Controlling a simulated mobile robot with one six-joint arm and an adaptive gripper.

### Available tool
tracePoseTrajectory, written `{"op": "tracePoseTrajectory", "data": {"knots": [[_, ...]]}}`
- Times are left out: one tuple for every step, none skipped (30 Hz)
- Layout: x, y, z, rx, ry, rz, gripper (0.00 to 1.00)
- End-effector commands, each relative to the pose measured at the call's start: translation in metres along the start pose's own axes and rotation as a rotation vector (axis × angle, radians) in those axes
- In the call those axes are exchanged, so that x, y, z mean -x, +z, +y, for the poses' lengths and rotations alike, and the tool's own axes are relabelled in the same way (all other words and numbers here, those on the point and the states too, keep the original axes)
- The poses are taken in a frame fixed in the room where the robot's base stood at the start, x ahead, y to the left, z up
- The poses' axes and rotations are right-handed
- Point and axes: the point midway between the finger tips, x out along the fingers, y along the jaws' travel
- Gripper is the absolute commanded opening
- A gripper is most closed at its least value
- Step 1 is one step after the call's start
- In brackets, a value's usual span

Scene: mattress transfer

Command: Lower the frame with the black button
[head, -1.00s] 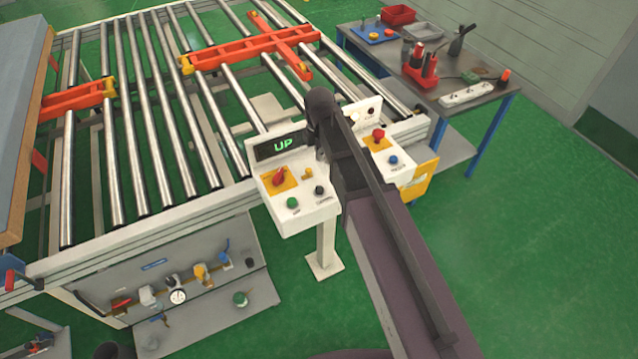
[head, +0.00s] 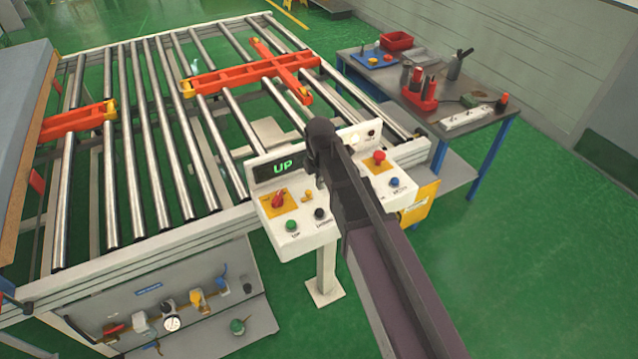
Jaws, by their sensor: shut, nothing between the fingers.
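The black button (head: 319,213) is on the front right of the left white control panel (head: 290,240), beside a green button (head: 291,225). The display (head: 283,167) above reads UP in green. Orange frame parts (head: 245,72) lie across the roller table, and another orange piece (head: 75,123) is at the left. My arm reaches over the panels from the lower right. My gripper (head: 320,182) is mostly hidden under the dark arm end; a small dark tip shows, shut and empty, above and behind the black button. I cannot tell its height over the panel.
A red knob (head: 279,199) and a small yellow control sit behind the buttons. The right panel has a red stop button (head: 379,156) and a blue button (head: 394,182). A tool table (head: 425,90) stands at the right. Green floor is clear at lower right.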

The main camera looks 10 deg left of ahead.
Motion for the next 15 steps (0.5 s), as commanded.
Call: {"op": "tracePoseTrajectory", "data": {"knots": [[-0.008,0.000,0.000,0.000,0.000,0.000,0.00],[-0.010,0.000,0.000,0.000,0.000,0.000,0.00],[-0.013,0.000,0.000,0.000,0.000,0.000,0.00],[-0.016,0.000,0.000,0.000,0.000,0.000,0.00],[-0.018,0.000,0.000,0.000,0.000,0.000,0.00],[-0.021,0.000,0.000,0.000,0.000,0.000,0.00],[-0.023,0.000,0.000,0.000,0.000,0.000,0.00],[-0.025,0.000,0.000,0.000,0.000,0.000,0.00],[-0.028,0.000,0.000,0.000,0.000,0.000,0.00],[-0.031,0.000,0.000,0.000,0.000,0.000,0.00],[-0.033,0.000,0.000,0.000,0.000,0.000,0.00],[-0.036,0.000,0.000,0.000,0.000,0.000,0.00],[-0.038,0.000,0.000,0.000,0.000,0.000,0.00],[-0.040,0.000,0.000,0.000,0.000,0.000,0.00],[-0.043,0.000,0.000,0.000,0.000,0.000,0.00]]}}
